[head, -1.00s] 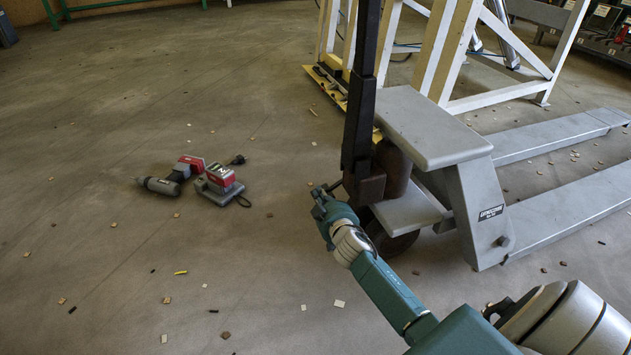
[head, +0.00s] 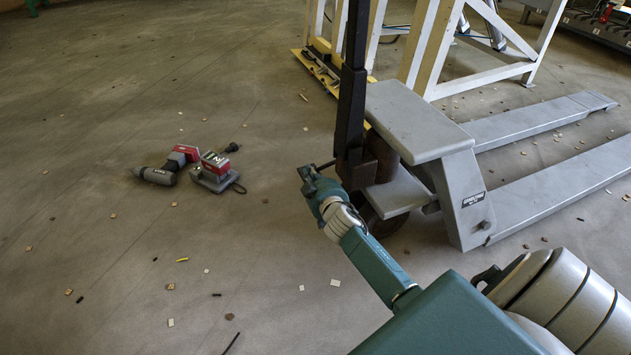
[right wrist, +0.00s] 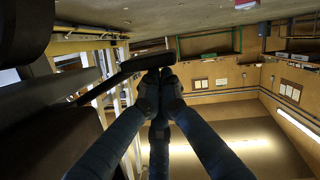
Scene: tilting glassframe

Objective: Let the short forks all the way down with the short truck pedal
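The short grey pallet truck (head: 420,125) stands right of centre in the head view, with its upright black handle (head: 350,85). Its two grey forks (head: 570,190) run to the right, low over the floor. The dark pedal (head: 326,164) sticks out to the left at the foot of the handle. In the right wrist view the pedal (right wrist: 147,62) is a dark bar across the fingertips. My right gripper (head: 308,178) is beside the pedal, its fingers drawn together at the tips (right wrist: 158,82). It seems to touch the pedal; I see no grasp around it. My left gripper is not in view.
A white and yellow frame (head: 425,45) stands behind the truck. A red and grey drill (head: 168,167) and a charger or battery (head: 215,170) lie on the floor at left. Small chips are scattered about. The left floor is mostly clear.

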